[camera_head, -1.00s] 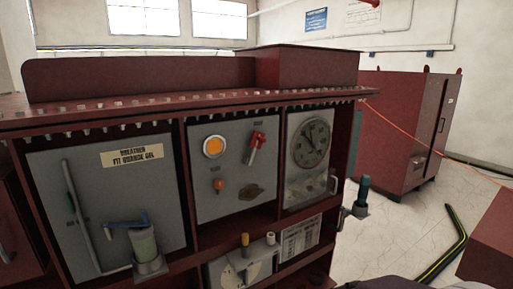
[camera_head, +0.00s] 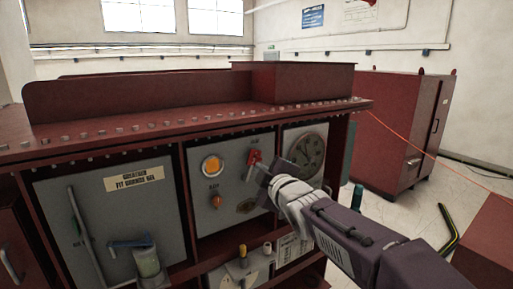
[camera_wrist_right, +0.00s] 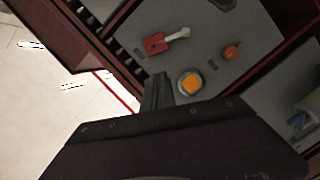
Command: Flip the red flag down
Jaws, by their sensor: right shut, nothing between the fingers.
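The red flag (camera_head: 254,157) is a small red piece on the grey middle panel (camera_head: 203,208), right of an orange round lamp. In the right wrist view the red flag (camera_wrist_right: 156,43) has a pale rod running out from it to the right. My right gripper (camera_head: 263,170) is in front of the panel, just below and right of the flag, and partly covers its lower part. In the right wrist view the gripper's fingers (camera_wrist_right: 156,88) are together and empty, apart from the flag. My left gripper is not in view.
The orange lamp (camera_head: 212,166) and a small orange knob (camera_head: 215,201) share the panel. A round gauge (camera_head: 307,152) is on the panel to the right, partly behind my right arm. A red ledge with bolts (camera_head: 180,122) overhangs the panels.

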